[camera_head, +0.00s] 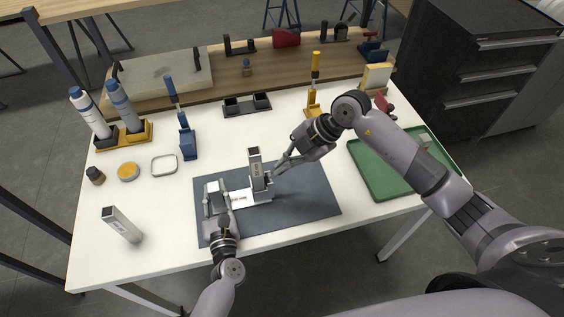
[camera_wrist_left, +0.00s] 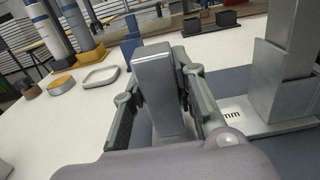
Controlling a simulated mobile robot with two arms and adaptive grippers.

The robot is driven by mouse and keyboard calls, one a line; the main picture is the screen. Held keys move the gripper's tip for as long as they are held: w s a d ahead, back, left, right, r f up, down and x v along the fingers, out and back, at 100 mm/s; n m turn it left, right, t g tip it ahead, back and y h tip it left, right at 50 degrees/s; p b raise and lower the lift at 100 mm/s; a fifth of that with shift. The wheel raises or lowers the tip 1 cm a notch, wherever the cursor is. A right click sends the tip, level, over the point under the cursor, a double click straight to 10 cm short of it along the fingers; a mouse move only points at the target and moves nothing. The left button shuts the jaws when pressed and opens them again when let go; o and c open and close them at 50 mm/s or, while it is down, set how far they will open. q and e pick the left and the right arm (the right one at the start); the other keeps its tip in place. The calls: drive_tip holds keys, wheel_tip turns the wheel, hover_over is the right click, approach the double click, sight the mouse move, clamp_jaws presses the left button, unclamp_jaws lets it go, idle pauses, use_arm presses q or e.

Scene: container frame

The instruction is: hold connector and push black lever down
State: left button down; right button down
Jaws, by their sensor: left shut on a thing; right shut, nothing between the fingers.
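My left gripper (camera_head: 214,188) is shut on a silver rectangular block, seemingly the connector (camera_wrist_left: 155,85), which stands upright between the fingers in the left wrist view. To its right, a taller silver upright fixture (camera_head: 254,168) stands on the dark grey mat (camera_head: 305,195); it also shows in the left wrist view (camera_wrist_left: 284,75). A flat plate with a white label (camera_head: 240,196) lies between the two. My right gripper (camera_head: 280,168) is shut and empty, its fingertips close to the right side of the fixture. A small dark part there may be the black lever; contact is unclear.
A green tray (camera_head: 385,178) lies at the right. A blue-handled tool (camera_head: 184,125), a yellow-handled tool (camera_head: 313,90) and bottles in a yellow holder (camera_head: 135,134) stand behind. The mat's right part is clear.

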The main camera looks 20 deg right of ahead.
drive_tip(key=shift+d+f, duration=0.1)
idle(0.4)
drive_tip(key=shift+d+f+y, duration=0.2)
drive_tip(key=shift+d+y, duration=0.15)
drive_tip(key=shift+y, duration=0.25)
